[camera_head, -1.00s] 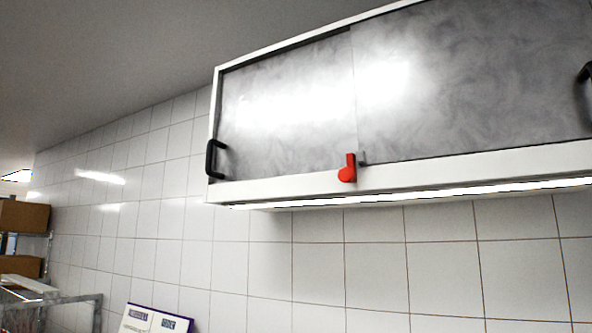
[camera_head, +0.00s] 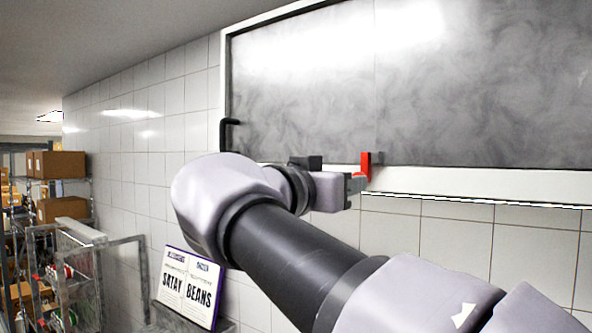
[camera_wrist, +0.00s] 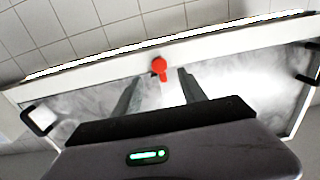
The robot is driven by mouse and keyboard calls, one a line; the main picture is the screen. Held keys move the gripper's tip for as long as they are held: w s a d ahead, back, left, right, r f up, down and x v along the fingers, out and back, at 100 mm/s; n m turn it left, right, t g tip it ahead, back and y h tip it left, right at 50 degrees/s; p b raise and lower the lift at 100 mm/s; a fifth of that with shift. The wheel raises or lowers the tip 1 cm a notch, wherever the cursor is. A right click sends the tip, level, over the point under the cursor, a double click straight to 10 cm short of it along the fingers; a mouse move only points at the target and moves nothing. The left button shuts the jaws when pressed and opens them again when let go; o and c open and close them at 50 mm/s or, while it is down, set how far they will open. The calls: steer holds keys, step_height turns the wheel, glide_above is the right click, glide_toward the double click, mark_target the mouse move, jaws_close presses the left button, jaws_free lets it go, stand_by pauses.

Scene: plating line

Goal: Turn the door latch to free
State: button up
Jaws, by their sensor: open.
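The red door latch (camera_head: 366,162) sits on the white lower frame of the wall cabinet, where the two grey door panels meet. Its lever stands upright in the head view, and its round hub is partly hidden by my gripper. My gripper (camera_head: 357,183) is just left of and slightly below the latch there. In the wrist view, the latch (camera_wrist: 159,65) shows just beyond and between the two spread fingers (camera_wrist: 160,86), with its lever pointing down the picture. The gripper is open and empty. I cannot tell whether a finger touches the latch.
The grey cabinet doors (camera_head: 300,85) have a black handle (camera_head: 228,134) at the left edge. The white frame (camera_head: 450,181) runs along their bottom, above a tiled wall. A sign (camera_head: 188,286) stands lower left, beside a metal rack (camera_head: 100,240) and shelves with boxes (camera_head: 60,165).

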mark_target(363, 170)
steer(key=p+x, duration=0.2)
steer(key=x, duration=0.5)
steer(key=shift+d, duration=0.1)
steer(key=shift+c, duration=0.2)
jaws_close()
